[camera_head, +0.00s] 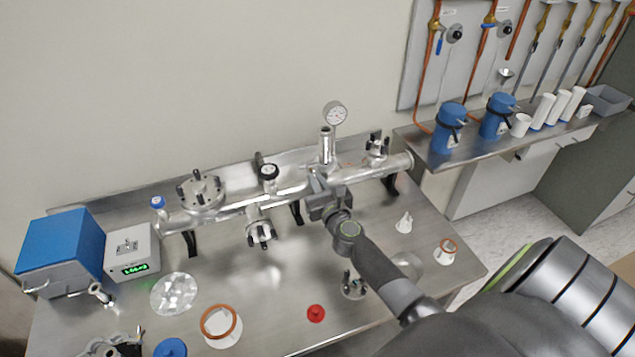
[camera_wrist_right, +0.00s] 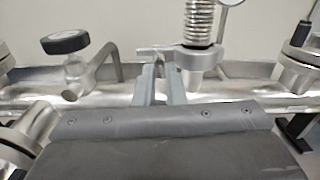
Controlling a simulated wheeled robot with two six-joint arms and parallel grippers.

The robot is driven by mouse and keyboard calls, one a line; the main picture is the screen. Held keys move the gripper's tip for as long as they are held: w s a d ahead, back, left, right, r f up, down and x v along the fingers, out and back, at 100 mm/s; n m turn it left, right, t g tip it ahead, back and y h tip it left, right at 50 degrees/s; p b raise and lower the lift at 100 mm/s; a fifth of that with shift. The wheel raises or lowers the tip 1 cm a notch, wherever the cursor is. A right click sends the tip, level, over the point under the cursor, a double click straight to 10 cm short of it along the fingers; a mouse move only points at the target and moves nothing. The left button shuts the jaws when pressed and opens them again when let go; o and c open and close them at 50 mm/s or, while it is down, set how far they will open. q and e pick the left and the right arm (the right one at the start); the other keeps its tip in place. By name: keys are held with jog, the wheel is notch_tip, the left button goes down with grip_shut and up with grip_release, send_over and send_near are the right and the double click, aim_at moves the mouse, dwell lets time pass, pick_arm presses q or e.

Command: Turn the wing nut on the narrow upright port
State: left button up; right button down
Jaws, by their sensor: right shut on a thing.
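The narrow upright port (camera_head: 326,145) rises from the long horizontal metal tube, and its ribbed upper part shows in the right wrist view (camera_wrist_right: 200,22). A grey clamp ring (camera_wrist_right: 187,56) goes around its base. The wing nut (camera_wrist_right: 148,54) shows at the clamp's left side, partly hidden by my fingers. My right gripper (camera_head: 316,174) is at the foot of the port, its fingers (camera_wrist_right: 160,82) shut on the wing nut. My left gripper is in neither view.
A round gauge (camera_head: 335,113) stands beside the port. A black-knobbed valve (camera_head: 269,172) is to its left on the horizontal tube (camera_head: 290,190). A red cap (camera_head: 316,313), white fittings (camera_head: 404,222) and a copper ring (camera_head: 220,322) lie on the bench.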

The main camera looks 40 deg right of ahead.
dwell(0.3)
jog(key=c, duration=1.8)
grip_release()
jog(key=b+v, duration=0.1)
jog(key=v, duration=1.6)
jog(key=shift+s+f, duration=0.1)
jog(key=shift+s, duration=0.1)
